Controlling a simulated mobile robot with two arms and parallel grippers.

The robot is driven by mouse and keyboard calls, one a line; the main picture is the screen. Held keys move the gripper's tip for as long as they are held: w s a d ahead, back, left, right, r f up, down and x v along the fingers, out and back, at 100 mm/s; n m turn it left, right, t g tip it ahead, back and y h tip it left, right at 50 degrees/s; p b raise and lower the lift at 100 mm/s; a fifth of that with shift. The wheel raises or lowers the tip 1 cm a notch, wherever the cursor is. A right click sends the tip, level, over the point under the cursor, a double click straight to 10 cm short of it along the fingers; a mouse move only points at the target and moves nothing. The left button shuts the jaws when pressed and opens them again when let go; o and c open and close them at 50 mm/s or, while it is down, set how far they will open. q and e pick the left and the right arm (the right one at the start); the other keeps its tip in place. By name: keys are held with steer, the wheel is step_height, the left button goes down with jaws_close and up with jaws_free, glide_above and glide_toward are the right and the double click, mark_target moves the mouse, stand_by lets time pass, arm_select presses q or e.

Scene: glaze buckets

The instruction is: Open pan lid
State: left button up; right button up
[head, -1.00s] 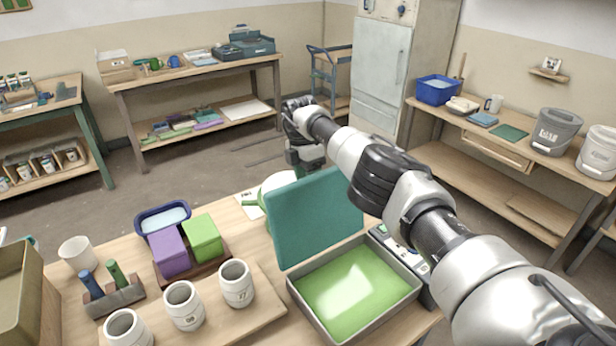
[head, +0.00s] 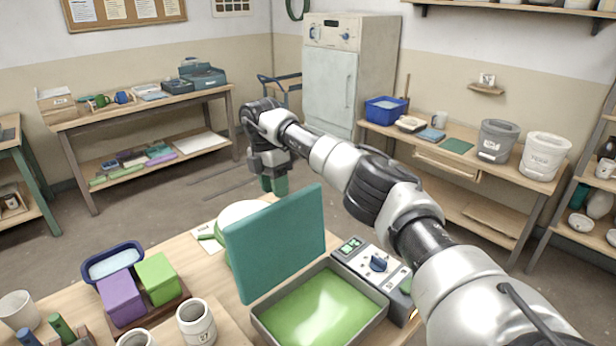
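The pan (head: 262,318) is a grey rectangular tray with a bright green inside, at the front middle of the near table. Its teal lid (head: 275,240) stands up steeply along the pan's back left side, so the pan is uncovered. My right arm reaches in from the lower right, over the control box. My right gripper (head: 275,186) hangs pointing down behind and above the lid's top edge, seemingly apart from it. Its greenish fingertips are small and partly hidden, so their opening is unclear. My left gripper is not in view.
A control box (head: 352,250) with a blue knob sits right of the pan. A purple box (head: 121,299), a green box (head: 158,278), a blue tub (head: 112,262) and white jars (head: 197,322) stand to the left. A pale round object (head: 240,212) is partly hidden behind the lid.

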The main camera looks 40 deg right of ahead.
steer(key=s+d+r, duration=0.4)
steer(key=s+r, duration=0.1)
steer(key=s, duration=0.2)
steer(key=shift+s+d, duration=0.25)
steer(key=shift+d, duration=0.05)
stand_by(0.3)
